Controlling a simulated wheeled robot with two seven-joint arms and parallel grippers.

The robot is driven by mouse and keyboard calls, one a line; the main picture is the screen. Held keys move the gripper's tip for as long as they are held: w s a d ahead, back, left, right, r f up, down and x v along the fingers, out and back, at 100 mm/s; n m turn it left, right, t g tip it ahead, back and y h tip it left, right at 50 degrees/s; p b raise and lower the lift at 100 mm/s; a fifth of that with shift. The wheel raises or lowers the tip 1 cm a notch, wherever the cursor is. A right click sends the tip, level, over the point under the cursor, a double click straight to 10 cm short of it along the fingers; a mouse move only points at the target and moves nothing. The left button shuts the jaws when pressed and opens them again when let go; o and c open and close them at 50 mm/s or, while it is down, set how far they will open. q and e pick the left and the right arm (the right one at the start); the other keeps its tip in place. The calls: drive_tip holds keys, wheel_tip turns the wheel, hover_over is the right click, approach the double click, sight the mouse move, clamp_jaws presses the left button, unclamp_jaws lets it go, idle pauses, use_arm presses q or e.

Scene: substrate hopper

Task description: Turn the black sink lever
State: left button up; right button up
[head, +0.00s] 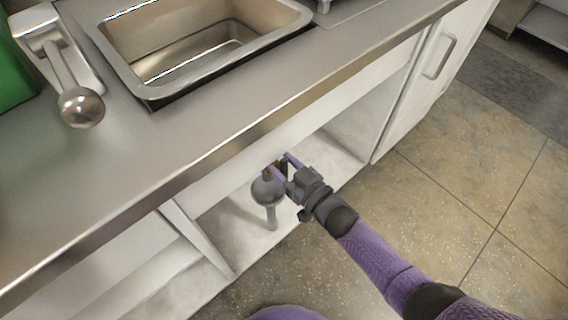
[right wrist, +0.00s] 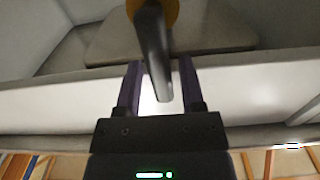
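The black sink lever (right wrist: 154,55) is a dark bar in the right wrist view, joined to a yellow-orange part at the top. My right gripper (right wrist: 160,66) has its two purple fingers apart, one on each side of the lever's lower end, with gaps visible on both sides. In the head view my right gripper (head: 281,164) is inside the open cabinet under the counter, beside a grey rounded fitting (head: 268,188) with a pipe below. The lever is mostly hidden there by the gripper. My left gripper is out of view.
The steel countertop (head: 230,120) runs above the cabinet opening, its front edge close over my right arm. A metal sink (head: 205,40) and a ball-ended fixture (head: 80,106) are on top. A white cabinet door (head: 425,85) is at the right. The floor in front is clear.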

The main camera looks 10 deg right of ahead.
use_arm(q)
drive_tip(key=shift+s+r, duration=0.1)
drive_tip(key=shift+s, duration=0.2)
use_arm(e)
drive_tip(key=shift+o, duration=0.4)
drive_tip(key=shift+s+d, duration=0.1)
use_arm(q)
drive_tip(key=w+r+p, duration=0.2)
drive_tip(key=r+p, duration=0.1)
use_arm(e)
drive_tip(key=v, duration=0.9)
drive_tip(key=shift+s+d, duration=0.2)
drive_tip(key=shift+s, duration=0.1)
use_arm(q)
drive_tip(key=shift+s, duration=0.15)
